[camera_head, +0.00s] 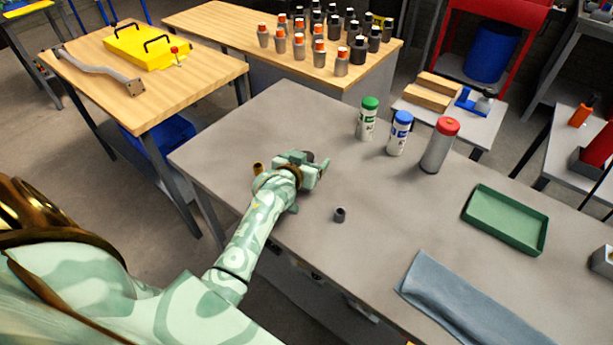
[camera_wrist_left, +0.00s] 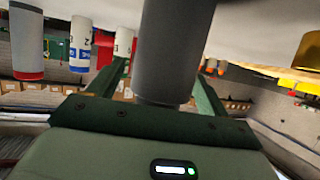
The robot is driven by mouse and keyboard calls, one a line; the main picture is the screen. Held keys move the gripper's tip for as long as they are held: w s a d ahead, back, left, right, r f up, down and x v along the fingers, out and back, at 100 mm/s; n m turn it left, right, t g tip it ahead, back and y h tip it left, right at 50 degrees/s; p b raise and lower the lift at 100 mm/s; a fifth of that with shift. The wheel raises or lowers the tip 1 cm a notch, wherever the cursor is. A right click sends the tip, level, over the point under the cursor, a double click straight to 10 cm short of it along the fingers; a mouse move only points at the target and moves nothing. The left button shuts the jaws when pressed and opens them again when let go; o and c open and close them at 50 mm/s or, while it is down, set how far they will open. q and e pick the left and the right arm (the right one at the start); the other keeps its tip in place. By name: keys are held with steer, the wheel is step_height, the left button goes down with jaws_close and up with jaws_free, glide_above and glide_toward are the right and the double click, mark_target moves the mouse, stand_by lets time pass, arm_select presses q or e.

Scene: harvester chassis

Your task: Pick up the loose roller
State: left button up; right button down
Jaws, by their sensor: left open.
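A dark grey cylinder, which I take to be the loose roller (camera_wrist_left: 172,50), stands between the spread fingers of my left gripper (camera_wrist_left: 165,82) in the left wrist view, where the scene appears upside down. Gaps show beside it, and its far end runs out of frame. In the head view my left gripper (camera_head: 314,170) is low over the grey bench, and only a dark bit of the roller (camera_head: 308,157) shows behind it. The rest is hidden by the gripper. My right gripper is out of sight.
A small dark hollow cylinder (camera_head: 340,214) stands in front of the gripper, and a brass piece (camera_head: 258,168) sits to its left. Green-capped (camera_head: 367,119), blue-capped (camera_head: 399,133) and red-capped (camera_head: 438,147) canisters stand behind. A green tray (camera_head: 506,219) and grey cloth (camera_head: 465,300) lie right.

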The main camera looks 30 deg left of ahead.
arm_select(q)
steer(key=shift+w+a+f, duration=0.15)
steer(key=shift+w+f, duration=0.05)
steer(key=shift+w, duration=0.2)
steer(key=shift+s+r, duration=0.1)
steer(key=shift+c, duration=1.2)
steer(key=c, duration=1)
steer(key=shift+c, duration=1)
steer(key=shift+r, duration=0.1)
